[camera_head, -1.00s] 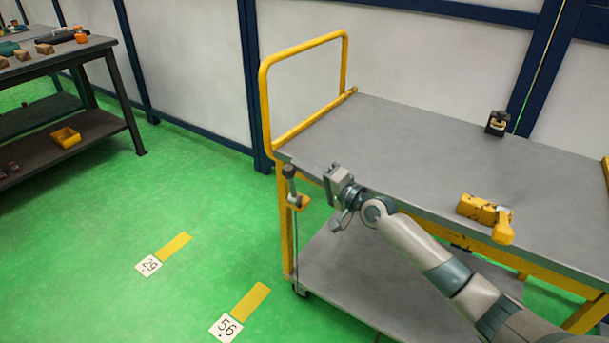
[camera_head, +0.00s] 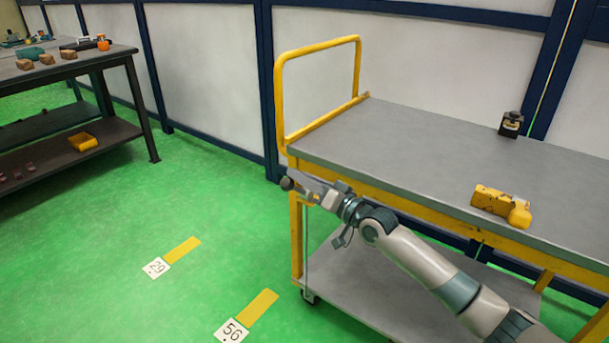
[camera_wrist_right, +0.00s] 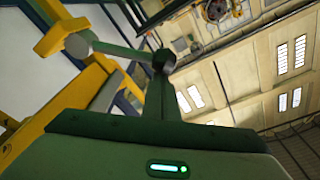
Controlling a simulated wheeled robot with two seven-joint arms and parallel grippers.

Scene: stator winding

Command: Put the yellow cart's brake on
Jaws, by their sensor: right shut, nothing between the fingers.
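The yellow cart (camera_head: 293,215) stands right of centre, with its push handle at its left end. Its brake lever has a dark round knob (camera_head: 287,183) beside the left end of the deck, above a small yellow bracket (camera_head: 311,198). The lever looks tilted to the left, partly hidden by my gripper. My right gripper (camera_head: 305,181) is shut and empty, its fingertips close at the knob; contact is unclear. In the right wrist view the lever runs from the yellow bracket (camera_wrist_right: 62,24) to the knob (camera_wrist_right: 164,61), just beyond my shut fingers (camera_wrist_right: 164,100). My left gripper is not in view.
A yellow tool (camera_head: 493,202) and a small black device (camera_head: 511,124) lie on the deck, whose left half is clear. A dark workbench (camera_head: 75,69) stands at left.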

